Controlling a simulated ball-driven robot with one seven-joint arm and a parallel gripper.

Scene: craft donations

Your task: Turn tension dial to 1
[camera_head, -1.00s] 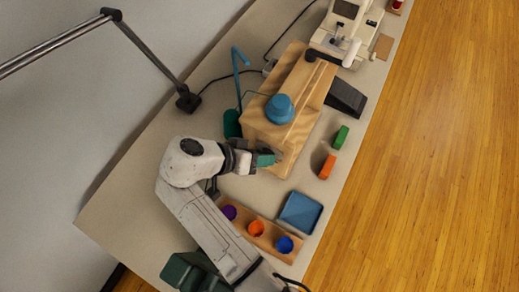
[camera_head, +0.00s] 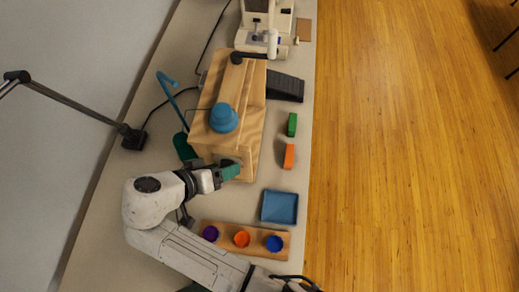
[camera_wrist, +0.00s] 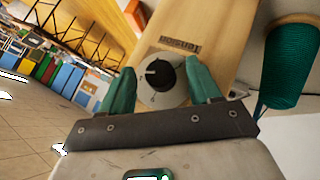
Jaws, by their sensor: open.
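The tension dial (camera_wrist: 160,74) is a round black knob with a white pointer mark on a pale disc, set in the face of a wooden box (camera_head: 247,112). A label above it seems to read "tension", seen upside down in the wrist view. The numbers around the dial are too small to read. My gripper (camera_wrist: 160,84) has teal fingers, open, one on each side of the dial. I cannot tell whether they touch the knob. In the head view my gripper (camera_head: 233,171) is at the box's near end and hides the dial.
A blue domed piece (camera_head: 223,117) sits on the box. A teal thread cone (camera_wrist: 290,66) stands beside it. Green (camera_head: 292,124) and orange (camera_head: 289,156) blocks, a blue tray (camera_head: 280,207) and a wooden cup rack (camera_head: 218,245) lie nearby. A sewing machine (camera_head: 262,28) stands behind.

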